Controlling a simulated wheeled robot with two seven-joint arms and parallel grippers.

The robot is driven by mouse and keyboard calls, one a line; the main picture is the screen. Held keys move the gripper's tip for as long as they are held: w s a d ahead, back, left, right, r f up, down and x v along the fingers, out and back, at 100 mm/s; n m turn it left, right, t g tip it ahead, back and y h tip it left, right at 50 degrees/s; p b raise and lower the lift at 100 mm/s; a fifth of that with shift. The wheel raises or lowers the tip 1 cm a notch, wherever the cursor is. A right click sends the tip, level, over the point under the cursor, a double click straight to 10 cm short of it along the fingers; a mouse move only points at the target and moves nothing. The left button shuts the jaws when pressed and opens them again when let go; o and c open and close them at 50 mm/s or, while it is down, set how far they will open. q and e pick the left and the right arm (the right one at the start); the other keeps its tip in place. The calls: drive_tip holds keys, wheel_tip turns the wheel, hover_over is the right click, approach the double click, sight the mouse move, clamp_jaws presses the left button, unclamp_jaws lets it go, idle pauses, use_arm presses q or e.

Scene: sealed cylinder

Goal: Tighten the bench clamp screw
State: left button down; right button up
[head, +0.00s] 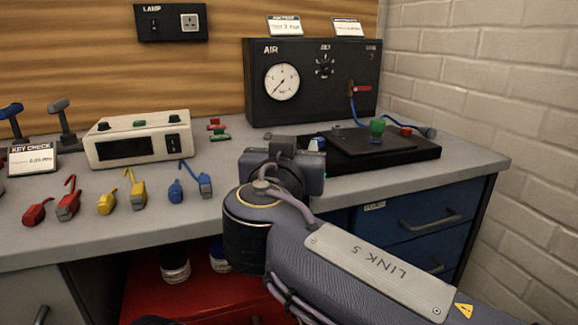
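My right arm comes in from the lower right, and its gripper (284,165) is over the bench's front part, left of the black base (420,153). The wrist hides its fingertips, so I cannot tell whether they are open or shut, or whether they touch anything. I cannot make out the bench clamp screw for sure; the gripper and wrist cover part of the bench. A small blue and white part (317,143) shows just beside the gripper. A green knob (377,127) stands on the dark plate of the base. My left gripper is not in view.
A black AIR panel (310,85) with a gauge and a blue hose (353,108) stands behind. A white meter box (138,138) and red, yellow and blue plugs (107,202) lie left on the grey bench (90,235). A brick wall closes off the right side.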

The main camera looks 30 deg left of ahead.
drive_tip(key=shift+s+m+t+h, duration=0.1)
drive_tip(key=shift+m+t+h, duration=0.2)
drive_tip(key=shift+m+h, duration=0.3)
drive_tip(key=m+h, duration=0.1)
drive_tip(key=h, duration=0.2)
drive_tip(key=shift+d+r+m, duration=0.1)
drive_tip(key=shift+r+m, duration=0.05)
drive_tip(key=shift+m, duration=0.15)
drive_tip(key=shift+d+r+m+h+p, duration=0.1)
drive_tip(key=shift+d+m+h+p, duration=0.15)
drive_tip(key=shift+m+h+p, duration=1.05)
drive_tip(key=shift+d+r+m+h+p, duration=0.15)
drive_tip(key=shift+m+h+p, duration=0.6)
drive_tip(key=shift+h, duration=1.05)
drive_tip(key=shift+d+f, duration=0.1)
drive_tip(key=o, duration=1)
drive_tip(key=shift+f, duration=0.15)
drive_tip(key=shift+p+v, duration=0.55)
drive_tip(key=shift+v, duration=3.3)
